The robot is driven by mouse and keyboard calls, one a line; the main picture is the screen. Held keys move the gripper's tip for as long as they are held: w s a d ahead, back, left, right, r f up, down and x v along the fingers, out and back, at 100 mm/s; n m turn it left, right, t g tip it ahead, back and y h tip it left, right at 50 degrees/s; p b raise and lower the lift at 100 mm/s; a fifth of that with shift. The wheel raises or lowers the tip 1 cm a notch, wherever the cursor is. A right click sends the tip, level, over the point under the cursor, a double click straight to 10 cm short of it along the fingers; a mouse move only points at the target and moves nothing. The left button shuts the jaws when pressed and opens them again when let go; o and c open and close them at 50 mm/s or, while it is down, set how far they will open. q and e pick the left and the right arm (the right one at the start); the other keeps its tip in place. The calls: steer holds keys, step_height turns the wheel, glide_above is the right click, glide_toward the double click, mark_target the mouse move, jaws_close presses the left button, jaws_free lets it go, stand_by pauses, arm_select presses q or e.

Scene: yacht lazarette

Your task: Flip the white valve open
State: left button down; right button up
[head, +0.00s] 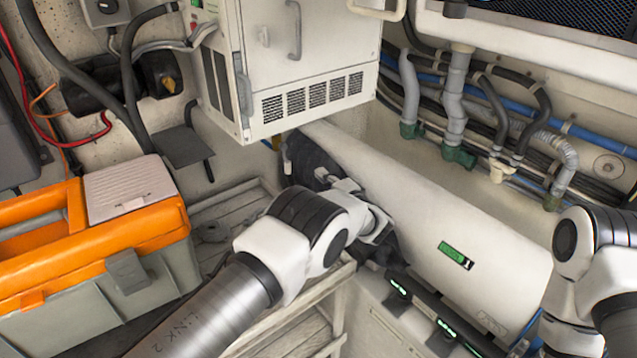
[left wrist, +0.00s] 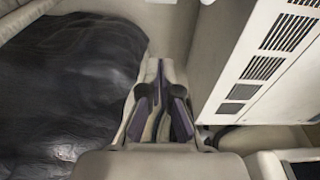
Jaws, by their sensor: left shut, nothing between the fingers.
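A small pale lever (head: 286,158) hangs beside a brass fitting (head: 276,143) under the white cabinet. It looks like the white valve, but it is too small to be sure. My left gripper (head: 328,178) is to the right of this lever and apart from it, near the dark end of the white cylinder. In the left wrist view its fingers (left wrist: 160,72) are together with nothing visible between them. No valve is clearly seen in that view. My right arm shows at the right edge; its gripper is out of view.
The white cabinet (head: 300,70) overhangs the left gripper; its vents also show in the left wrist view (left wrist: 265,65). A white cylinder (head: 440,205) lies on the right, with a black cover (left wrist: 70,75) close by. An orange toolbox (head: 110,245) stands left. Pipes (head: 455,105) run along the wall.

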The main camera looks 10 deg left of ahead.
step_height(320, 180, down, 10)
steer(key=b, duration=0.9)
arm_select(q)
steer(key=w+a+p, duration=0.2)
steer(key=a+p, duration=0.4)
steer(key=a, duration=0.1)
steer(key=shift+w+a+r, duration=0.2)
steer(key=shift+w+a, duration=0.05)
steer(key=shift+a, duration=0.05)
arm_select(e)
steer(key=r, duration=0.5)
steer(key=shift+s+d+r, duration=0.15)
steer(key=shift+d+r, duration=0.1)
